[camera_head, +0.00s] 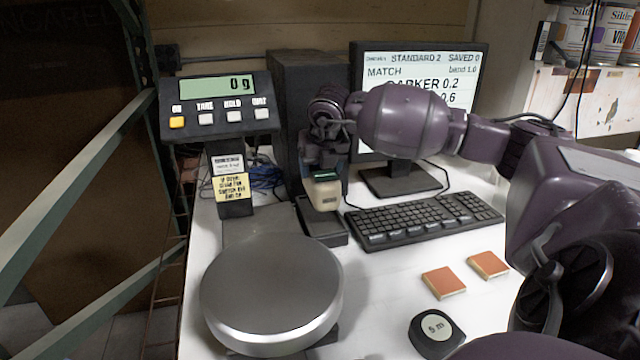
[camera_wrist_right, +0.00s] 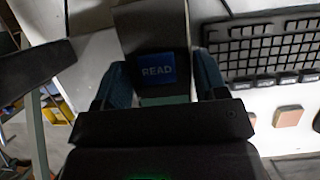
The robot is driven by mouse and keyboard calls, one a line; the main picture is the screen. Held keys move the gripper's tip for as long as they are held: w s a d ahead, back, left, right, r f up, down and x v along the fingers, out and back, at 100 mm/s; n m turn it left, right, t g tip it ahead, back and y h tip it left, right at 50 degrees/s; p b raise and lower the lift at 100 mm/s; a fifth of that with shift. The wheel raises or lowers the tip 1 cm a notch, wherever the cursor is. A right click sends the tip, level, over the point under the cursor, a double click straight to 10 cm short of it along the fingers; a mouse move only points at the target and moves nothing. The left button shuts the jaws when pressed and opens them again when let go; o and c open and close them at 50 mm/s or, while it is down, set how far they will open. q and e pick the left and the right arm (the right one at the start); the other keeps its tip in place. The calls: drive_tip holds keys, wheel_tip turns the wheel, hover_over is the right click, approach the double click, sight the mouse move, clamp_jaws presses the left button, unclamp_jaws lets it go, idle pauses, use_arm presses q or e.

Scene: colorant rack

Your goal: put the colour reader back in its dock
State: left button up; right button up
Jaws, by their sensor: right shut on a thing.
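The colour reader (camera_head: 325,195) is a small device with a beige lower body and a dark top. My right gripper (camera_head: 323,168) is shut on it and holds it upright, left of the keyboard. In the right wrist view, the reader's blue READ panel (camera_wrist_right: 158,70) shows between the two fingers of the gripper (camera_wrist_right: 161,83). The dock, seemingly the low black block (camera_head: 322,226), is directly below the reader in the head view. I cannot tell whether the reader touches it or hangs just above. My left gripper is not in view.
A round scale (camera_head: 272,290) stands in front, its display (camera_head: 216,105) reading 0 g behind. A keyboard (camera_head: 425,218) and monitor (camera_head: 480,75) are to the right.

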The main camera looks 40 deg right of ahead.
drive_tip(key=shift+f, duration=2.05)
drive_tip(key=shift+f, duration=0.1)
drive_tip(key=shift+f, duration=0.1)
drive_tip(key=o, duration=1.5)
drive_tip(key=shift+s+r, duration=0.1)
drive_tip(key=shift+r, duration=0.3)
drive_tip(key=v, duration=1.1)
drive_tip(key=shift+s+a+r+p, duration=0.1)
drive_tip(key=shift+r+p, duration=0.15)
drive_tip(key=shift+p, duration=0.05)
